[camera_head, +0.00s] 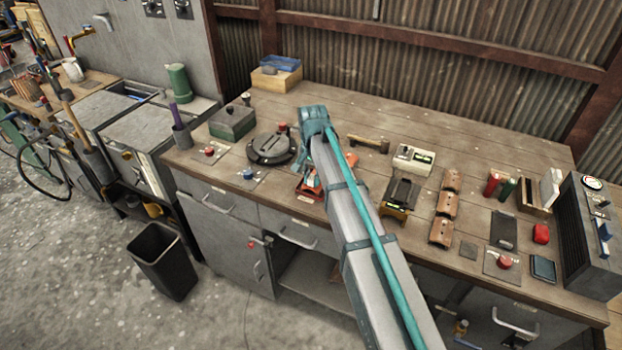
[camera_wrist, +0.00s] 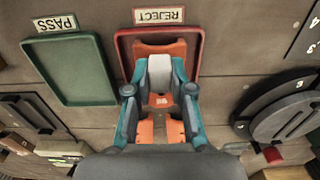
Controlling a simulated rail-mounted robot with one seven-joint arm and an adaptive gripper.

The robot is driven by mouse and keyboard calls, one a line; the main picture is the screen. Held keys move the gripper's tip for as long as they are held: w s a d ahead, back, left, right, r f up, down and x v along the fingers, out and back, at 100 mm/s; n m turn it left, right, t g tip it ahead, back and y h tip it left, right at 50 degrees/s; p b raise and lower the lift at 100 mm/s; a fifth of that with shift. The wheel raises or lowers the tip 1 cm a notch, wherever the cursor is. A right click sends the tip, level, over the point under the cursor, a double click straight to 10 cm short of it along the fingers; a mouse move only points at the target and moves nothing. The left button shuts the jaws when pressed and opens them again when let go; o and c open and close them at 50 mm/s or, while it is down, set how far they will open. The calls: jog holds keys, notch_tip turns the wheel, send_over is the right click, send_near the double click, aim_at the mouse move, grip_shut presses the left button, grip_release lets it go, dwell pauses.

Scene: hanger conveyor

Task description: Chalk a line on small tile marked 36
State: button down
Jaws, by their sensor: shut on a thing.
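In the wrist view my gripper (camera_wrist: 160,82) has teal fingers and is shut on a pale grey block (camera_wrist: 160,70) with a rounded far end. It is over a red tray (camera_wrist: 198,34) labelled REJECT. An orange piece (camera_wrist: 160,46) shows beyond the block, and more orange shows below it; whether it touches the block is unclear. In the head view my arm hides the fingertips and most of this tray. Three brown curved tiles (camera_head: 446,205) stand in a row right of my arm. I can read no 36.
A green tray (camera_wrist: 75,72) labelled PASS lies left of the red one in the wrist view. A round dark fixture (camera_head: 272,148) stands left of my arm in the head view. Boxes and tools crowd the bench's right end. Bare planks (camera_head: 370,112) lie behind.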

jog(key=shift+w+d, duration=0.2)
jog(key=shift+w, duration=0.15)
jog(key=shift+s, duration=0.15)
jog(key=shift+s+a+f, duration=0.1)
jog(key=shift+s+a, duration=0.25)
jog(key=shift+s, duration=0.35)
jog(key=shift+p, duration=0.3)
jog(key=shift+w+r+p, duration=0.1)
jog(key=shift+r+p, duration=2)
jog(key=shift+r, duration=1.5)
jog(key=shift+f, duration=0.1)
